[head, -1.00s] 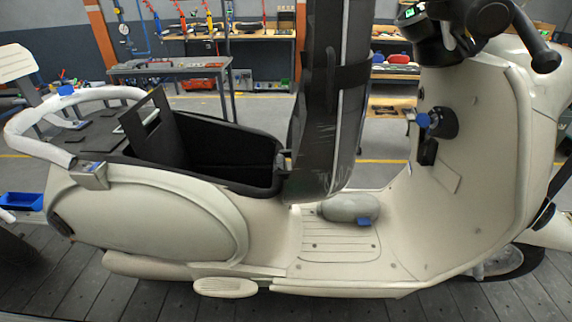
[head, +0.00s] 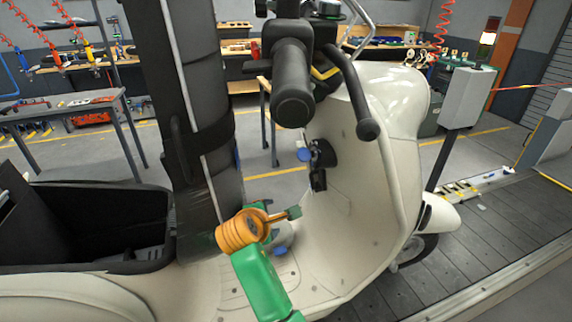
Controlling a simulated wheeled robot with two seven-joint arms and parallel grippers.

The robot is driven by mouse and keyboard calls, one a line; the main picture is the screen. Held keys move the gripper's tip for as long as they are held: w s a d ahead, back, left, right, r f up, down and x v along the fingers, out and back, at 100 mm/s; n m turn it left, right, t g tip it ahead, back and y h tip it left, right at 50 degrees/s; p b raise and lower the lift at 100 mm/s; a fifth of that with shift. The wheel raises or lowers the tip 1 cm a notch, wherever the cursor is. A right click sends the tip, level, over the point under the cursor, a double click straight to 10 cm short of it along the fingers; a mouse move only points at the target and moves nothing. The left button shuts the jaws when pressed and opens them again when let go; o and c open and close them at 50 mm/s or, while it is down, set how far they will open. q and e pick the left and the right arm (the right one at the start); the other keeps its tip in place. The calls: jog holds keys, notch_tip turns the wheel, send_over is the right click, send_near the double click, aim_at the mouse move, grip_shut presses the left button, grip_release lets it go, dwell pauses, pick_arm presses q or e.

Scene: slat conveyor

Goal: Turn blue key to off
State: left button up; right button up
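The blue key (head: 304,155) sits in the black ignition lock (head: 322,154) on the inner face of the cream scooter's front shield (head: 350,215). It stands out to the left of the lock; its exact turn is too small to tell. One green arm with an orange wrist rises from the bottom middle; I take it for my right arm. Its small gripper (head: 293,212) points right, in front of the shield, lower than the key and apart from it in the picture. Its finger opening cannot be made out. My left gripper is not in view.
A black handlebar grip (head: 293,85) and brake lever (head: 352,95) hang above the lock. The tall dark seat (head: 195,110) stands raised at left beside the open storage bin (head: 90,225). A blue part (head: 280,251) lies low near the floorboard.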

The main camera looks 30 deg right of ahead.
aim_at(305, 154)
jog(key=s+d+r+n+h+p, duration=0.1)
jog(key=s+d+r, duration=0.1)
jog(key=r, duration=0.8)
jog(key=s+d+r+h, duration=0.1)
jog(key=s+d+r, duration=0.1)
jog(key=r, duration=0.7)
jog(key=shift+g, duration=0.4)
jog(key=p+x, duration=0.1)
jog(key=x, duration=0.2)
jog(key=p+x, duration=0.1)
jog(key=x, duration=0.1)
jog(key=shift+w+f, duration=0.15)
jog(key=shift+w, duration=0.35)
jog(key=shift+d+f, duration=0.15)
jog(key=shift+d, duration=0.1)
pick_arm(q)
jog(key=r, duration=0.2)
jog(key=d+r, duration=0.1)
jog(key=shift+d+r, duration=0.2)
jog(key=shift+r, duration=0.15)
